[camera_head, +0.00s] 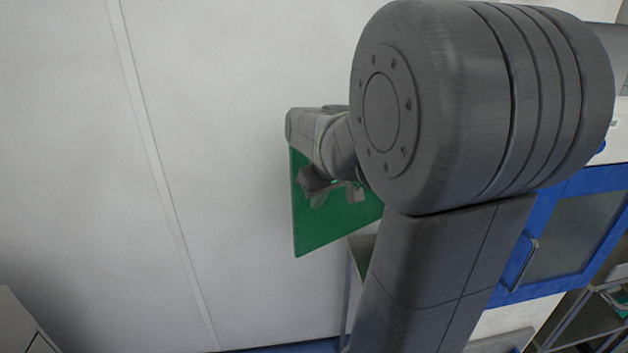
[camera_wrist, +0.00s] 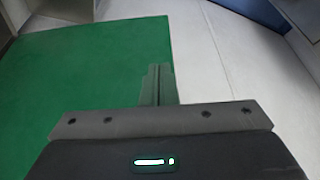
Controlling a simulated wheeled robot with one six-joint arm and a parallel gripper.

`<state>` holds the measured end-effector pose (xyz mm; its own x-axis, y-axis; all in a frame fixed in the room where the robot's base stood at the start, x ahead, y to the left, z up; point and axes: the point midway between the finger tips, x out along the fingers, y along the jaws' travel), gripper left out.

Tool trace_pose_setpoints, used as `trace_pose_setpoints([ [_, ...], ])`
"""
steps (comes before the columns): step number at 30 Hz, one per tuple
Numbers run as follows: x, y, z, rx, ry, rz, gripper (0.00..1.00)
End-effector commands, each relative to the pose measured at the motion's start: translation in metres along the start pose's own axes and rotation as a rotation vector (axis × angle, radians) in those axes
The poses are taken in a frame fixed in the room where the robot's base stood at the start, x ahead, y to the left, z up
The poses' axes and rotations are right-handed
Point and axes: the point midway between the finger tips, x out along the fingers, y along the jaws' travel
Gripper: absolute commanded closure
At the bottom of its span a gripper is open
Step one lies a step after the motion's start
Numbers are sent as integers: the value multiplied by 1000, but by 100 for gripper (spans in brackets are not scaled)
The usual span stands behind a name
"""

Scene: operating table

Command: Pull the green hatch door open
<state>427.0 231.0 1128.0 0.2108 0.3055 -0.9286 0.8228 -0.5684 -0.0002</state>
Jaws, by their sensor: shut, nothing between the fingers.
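The green hatch door (camera_head: 312,232) is a flat green panel against the white wall in the head view, partly covered by my arm. In the wrist view the green panel (camera_wrist: 75,75) fills the left and middle, and its right edge runs beside my fingers. My gripper (camera_wrist: 157,70) is shut, with its fingers together and empty in front of the panel near that edge. In the head view my gripper (camera_head: 335,192) shows small in front of the panel. I cannot tell whether it touches the door or how far the door stands open. No handle is clearly visible.
A white wall (camera_head: 215,130) with a vertical seam lies to the left. A blue-framed cabinet (camera_head: 577,240) with a glass pane stands at the right, above a metal shelf rack (camera_head: 590,318). White surface (camera_wrist: 240,80) lies right of the panel in the wrist view.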

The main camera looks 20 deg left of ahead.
Motion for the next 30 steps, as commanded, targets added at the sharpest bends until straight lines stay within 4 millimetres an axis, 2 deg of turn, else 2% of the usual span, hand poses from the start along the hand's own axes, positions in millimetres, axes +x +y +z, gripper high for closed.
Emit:
trace_pose_setpoints([
  [3, 25, -1, 0, -1, -6, -2, 100],
  [4, 27, -1, -3, -2, -3, -1, 100],
  [6, 29, 0, -15, -2, 0, -1, 100],
  [12, 36, 0, -32, -1, -1, 0, 100],
  [30, 40, 0, -39, 7, 0, 3, 100],
])
